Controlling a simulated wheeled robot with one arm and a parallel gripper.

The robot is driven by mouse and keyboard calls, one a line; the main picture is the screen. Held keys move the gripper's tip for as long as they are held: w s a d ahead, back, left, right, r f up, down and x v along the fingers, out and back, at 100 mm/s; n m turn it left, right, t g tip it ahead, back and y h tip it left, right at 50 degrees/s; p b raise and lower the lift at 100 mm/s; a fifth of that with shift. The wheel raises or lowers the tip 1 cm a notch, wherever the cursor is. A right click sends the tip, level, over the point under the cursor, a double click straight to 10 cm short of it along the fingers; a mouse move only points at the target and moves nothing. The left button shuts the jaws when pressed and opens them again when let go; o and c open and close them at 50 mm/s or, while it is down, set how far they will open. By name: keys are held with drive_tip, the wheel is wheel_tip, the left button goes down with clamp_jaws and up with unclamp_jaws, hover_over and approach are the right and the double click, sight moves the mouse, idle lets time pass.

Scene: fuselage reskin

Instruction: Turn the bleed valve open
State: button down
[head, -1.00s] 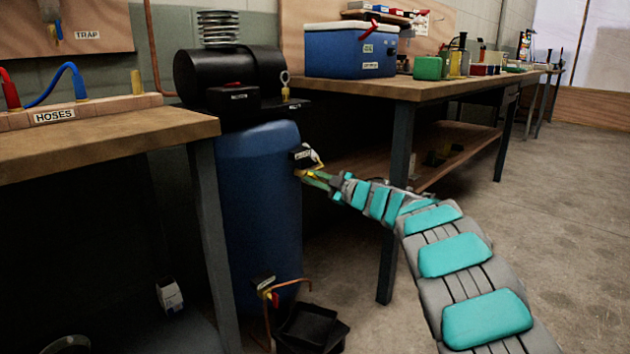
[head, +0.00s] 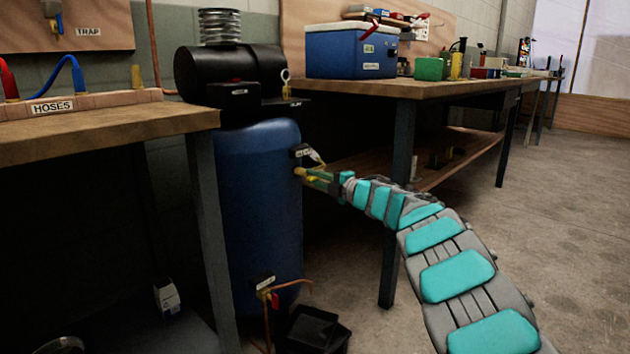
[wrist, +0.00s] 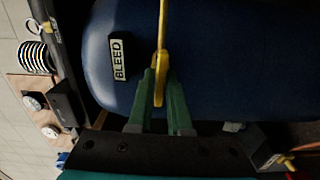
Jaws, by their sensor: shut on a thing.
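The blue tank (head: 258,200) stands between the two benches. The bleed valve (head: 299,171) is a small yellow fitting on the tank's right side, just under a dark label block (head: 302,152). In the wrist view the label (wrist: 118,60) reads BLEED, and the valve's long yellow handle (wrist: 162,45) runs down beside it. My gripper (head: 313,178) is at the valve. The valve's inner state cannot be seen.
A lower labelled fitting with a red part (head: 274,299) and a copper pipe sits near the tank's foot, above a black bin (head: 312,328). The left bench (head: 110,135) and right bench (head: 440,88) flank the tank. The floor at right (head: 570,230) is open.

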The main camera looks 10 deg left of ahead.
drive_tip(key=shift+f+n, duration=0.15)
drive_tip(key=shift+n, duration=0.15)
drive_tip(key=c, duration=0.9)
unclamp_jaws()
drive_tip(key=shift+v, duration=3.95)
